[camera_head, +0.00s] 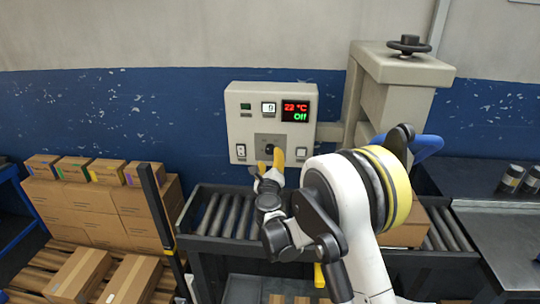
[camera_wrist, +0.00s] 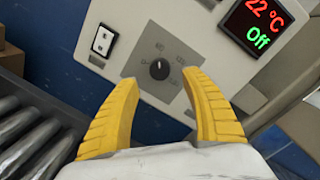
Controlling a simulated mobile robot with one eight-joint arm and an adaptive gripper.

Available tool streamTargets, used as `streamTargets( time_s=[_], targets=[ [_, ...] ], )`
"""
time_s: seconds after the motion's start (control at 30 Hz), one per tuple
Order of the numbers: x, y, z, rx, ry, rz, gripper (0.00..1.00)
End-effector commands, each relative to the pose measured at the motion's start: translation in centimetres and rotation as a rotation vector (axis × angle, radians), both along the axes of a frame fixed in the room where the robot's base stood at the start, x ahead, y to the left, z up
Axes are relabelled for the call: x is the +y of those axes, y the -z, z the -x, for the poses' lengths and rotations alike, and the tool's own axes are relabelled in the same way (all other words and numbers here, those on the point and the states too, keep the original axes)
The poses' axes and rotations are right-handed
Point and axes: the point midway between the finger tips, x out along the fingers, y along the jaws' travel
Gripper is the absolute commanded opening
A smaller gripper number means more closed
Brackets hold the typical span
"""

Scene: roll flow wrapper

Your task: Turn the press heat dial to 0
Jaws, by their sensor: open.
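The press heat dial (camera_wrist: 159,69) is a small round black knob on a grey square plate, in the lower middle of a beige control box (camera_head: 235,122). A pale mark shows on the knob's upper side in the wrist view; the scale print around it is too small to read. In the head view the dial (camera_head: 270,149) sits just above my fingertips. My gripper (camera_head: 270,158) has yellow fingers. It is open and empty; in the wrist view its fingertips (camera_wrist: 163,79) are spread, with the dial framed between and slightly beyond them. I see no clear contact.
The box's display (camera_head: 295,111) reads about 22 °C in red and "Off" in green. White rocker switches (camera_head: 241,151) flank the dial plate. A roller conveyor (camera_head: 222,215) runs below the box. Cartons (camera_head: 75,200) stand at left. A press column with a handwheel (camera_head: 408,45) stands at right.

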Motion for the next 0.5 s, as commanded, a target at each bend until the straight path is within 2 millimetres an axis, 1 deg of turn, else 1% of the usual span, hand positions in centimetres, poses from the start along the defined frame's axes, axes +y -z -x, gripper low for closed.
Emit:
streamTargets(
  time_s=[0.03,0.1,0.23,0.37,0.5],
  targets=[
    [0.0,0.3,-1.1,-0.001,0.002,0.000,0.54],
    [0.0,0.3,-2.4,-0.001,0.002,0.001,0.54],
    [0.2,0.2,-4.2,-0.001,-0.001,0.001,0.54],
    [0.3,0.1,-5.1,-0.001,-0.001,0.001,0.54],
    [0.3,-0.1,-5.4,-0.001,-0.001,0.002,0.54]
  ],
)
